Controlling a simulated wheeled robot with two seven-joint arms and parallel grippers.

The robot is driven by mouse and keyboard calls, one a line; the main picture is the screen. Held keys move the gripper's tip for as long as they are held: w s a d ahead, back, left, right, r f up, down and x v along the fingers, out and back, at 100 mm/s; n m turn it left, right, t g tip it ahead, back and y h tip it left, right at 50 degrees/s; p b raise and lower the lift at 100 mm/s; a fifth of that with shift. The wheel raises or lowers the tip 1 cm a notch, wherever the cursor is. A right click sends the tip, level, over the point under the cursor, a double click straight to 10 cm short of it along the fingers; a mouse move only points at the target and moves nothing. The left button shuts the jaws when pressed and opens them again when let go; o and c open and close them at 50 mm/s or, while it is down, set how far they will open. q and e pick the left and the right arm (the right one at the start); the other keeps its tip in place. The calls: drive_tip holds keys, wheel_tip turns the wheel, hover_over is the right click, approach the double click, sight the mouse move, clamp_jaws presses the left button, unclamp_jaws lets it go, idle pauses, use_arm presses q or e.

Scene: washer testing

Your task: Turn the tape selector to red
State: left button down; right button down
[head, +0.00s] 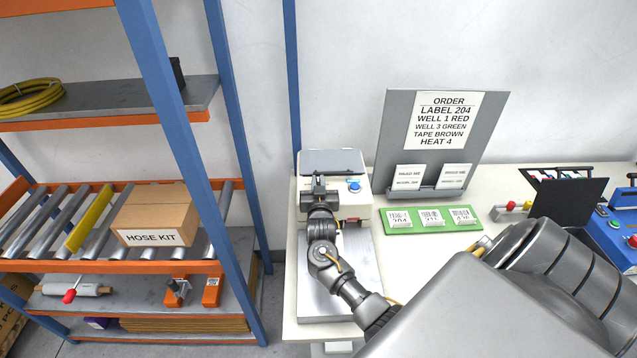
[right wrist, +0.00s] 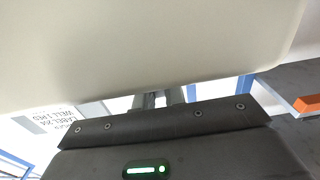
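The beige machine (head: 364,205) at the left end of the bench has a dark top panel and a blue button (head: 354,186). A small red part (head: 352,223) shows on its front; I cannot tell whether it is the tape selector, and no selector marking is readable. My right gripper (head: 318,182) is over the machine's left part, with its wrist partly hiding the front. In the right wrist view a beige surface fills the top, close to the fingers (right wrist: 160,98). Finger opening and contact are unclear. My left gripper is out of view.
An order board (head: 445,122) reads "TAPE BROWN". A green tray (head: 470,228) with labels lies right of the machine. A metal plate (head: 340,280) lies before the machine. A blue-orange shelf rack (head: 170,110) stands at left. Bench space lies between machine and tray.

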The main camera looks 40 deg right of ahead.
drive_tip(key=shift+h, duration=0.3)
drive_tip(key=shift+w+a+f+m+g+h+b, duration=0.1)
drive_tip(key=shift+f+m+g+h+b, duration=0.1)
drive_tip(key=shift+m+g+h+b, duration=1.05)
drive_tip(key=m+g+h+b, duration=0.2)
drive_tip(key=g+b, duration=0.2)
drive_tip(key=m+g+h+b, duration=0.1)
drive_tip(key=m+g+b, duration=0.2)
drive_tip(key=g+b, duration=0.1)
drive_tip(key=shift+m+h+b, duration=0.35)
drive_tip(key=shift+b, duration=0.05)
drive_tip(key=shift+r+m+g+b, duration=0.15)
drive_tip(key=shift+m+g+b, duration=0.35)
drive_tip(key=shift+g+b, duration=0.35)
drive_tip(key=shift+r, duration=0.1)
drive_tip(key=c, duration=1.5)
unclamp_jaws()
drive_tip(key=shift+o, duration=0.2)
